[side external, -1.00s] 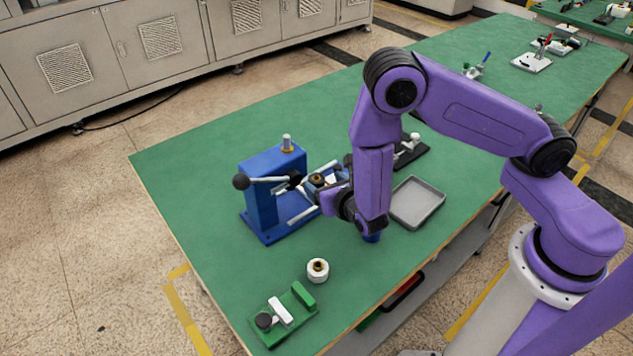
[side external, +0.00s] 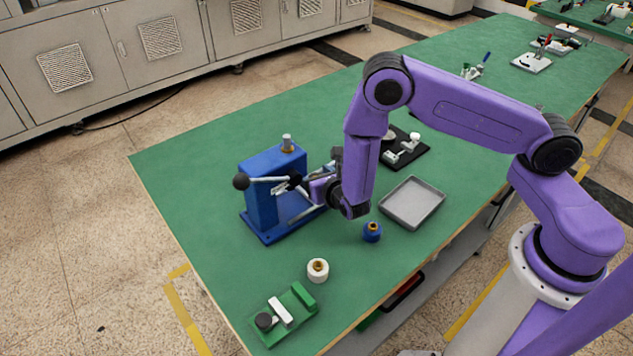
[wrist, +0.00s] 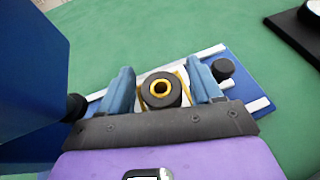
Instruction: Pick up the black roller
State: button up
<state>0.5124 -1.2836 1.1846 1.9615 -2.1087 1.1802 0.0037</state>
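The black roller (wrist: 161,90), a dark ring with a gold centre, shows in the wrist view over the blue base of the press, with a white and yellow-edged piece around it. My gripper (wrist: 161,87) is open, with one blue finger on each side of the roller. A narrow gap shows between each finger and the roller. In the side external view my gripper (side external: 318,187) is at the right side of the blue press (side external: 262,195), and the roller is hidden there.
The press has a lever with a black knob (side external: 241,181). A blue roller (side external: 372,232) and a white roller (side external: 318,270) stand on the green table. A grey tray (side external: 412,203), a black fixture (side external: 405,148) and a green fixture (side external: 283,315) are nearby.

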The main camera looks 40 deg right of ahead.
jog(key=c, duration=0.8)
jog(key=shift+r, duration=0.1)
